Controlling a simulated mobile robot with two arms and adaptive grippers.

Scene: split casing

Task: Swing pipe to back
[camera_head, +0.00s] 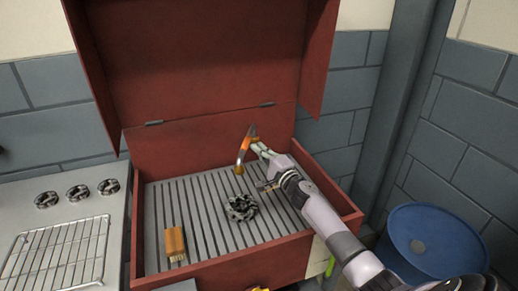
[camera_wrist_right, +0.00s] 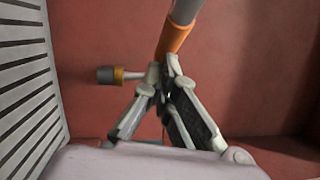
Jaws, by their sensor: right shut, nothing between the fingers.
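The pipe (camera_head: 243,148) is a thin bent grey tube with an orange part at its upper end and a yellow-brown tip. It stands over the slatted floor of the red box, near the back wall. My right gripper (camera_head: 258,147) is beside the pipe's orange part, to its right. In the right wrist view the gripper (camera_wrist_right: 165,68) is shut and empty, its fingertips at the lower end of the orange sleeve of the pipe (camera_wrist_right: 174,38). I cannot tell whether they touch. My left gripper is out of view.
The red box (camera_head: 147,228) has its lid raised at the back. A dark round metal part (camera_head: 240,207) and an orange block (camera_head: 175,243) lie on its slats. A stove with a wire rack (camera_head: 58,255) is left, a blue barrel (camera_head: 435,238) right.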

